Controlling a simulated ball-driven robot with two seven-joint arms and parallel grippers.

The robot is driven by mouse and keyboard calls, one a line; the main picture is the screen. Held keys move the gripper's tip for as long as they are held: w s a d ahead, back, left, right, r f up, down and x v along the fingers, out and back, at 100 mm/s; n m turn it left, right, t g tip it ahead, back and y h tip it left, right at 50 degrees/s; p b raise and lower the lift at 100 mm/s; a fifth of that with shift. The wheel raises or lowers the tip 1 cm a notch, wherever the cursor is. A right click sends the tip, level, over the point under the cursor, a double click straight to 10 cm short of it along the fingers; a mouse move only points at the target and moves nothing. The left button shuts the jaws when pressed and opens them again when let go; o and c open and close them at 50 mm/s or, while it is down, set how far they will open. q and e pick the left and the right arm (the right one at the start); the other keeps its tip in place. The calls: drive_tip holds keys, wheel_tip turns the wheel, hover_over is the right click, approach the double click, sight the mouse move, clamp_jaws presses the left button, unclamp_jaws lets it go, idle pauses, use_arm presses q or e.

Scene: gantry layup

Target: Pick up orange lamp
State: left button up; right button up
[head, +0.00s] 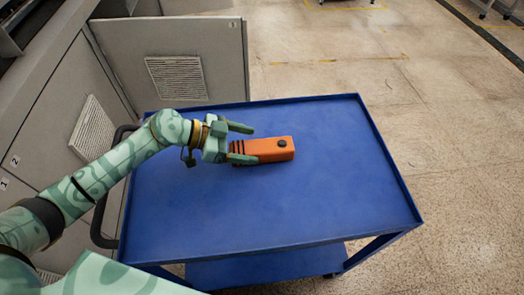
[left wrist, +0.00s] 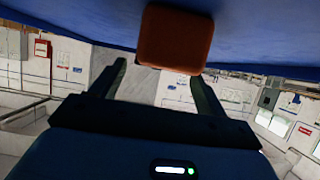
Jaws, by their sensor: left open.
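The orange lamp (head: 270,149) lies on its side on the blue cart top (head: 300,205), with a dark button on it and black bands at its left end. My left gripper (head: 246,144) is open at the lamp's left end. In the head view its fingers appear on either side of that end, one beyond it and one on the near side. In the left wrist view the lamp's orange end (left wrist: 175,38) shows beyond and between the open fingertips (left wrist: 160,78). I cannot tell whether a finger touches it. My right gripper is not in view.
The cart top has a raised rim (head: 395,165) and is otherwise bare, with free room right of and in front of the lamp. A dark cart handle (head: 100,215) is at the left. Grey cabinets (head: 175,65) stand behind and left. Open floor (head: 460,150) lies right.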

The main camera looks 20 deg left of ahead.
sight(258, 146)
use_arm(q)
drive_tip(key=x, duration=0.3)
drive_tip(key=shift+w+f+b, duration=0.1)
drive_tip(key=shift+f+b, duration=0.1)
drive_tip(key=shift+b, duration=0.15)
drive_tip(key=shift+r, duration=0.1)
drive_tip(key=c, duration=1.2)
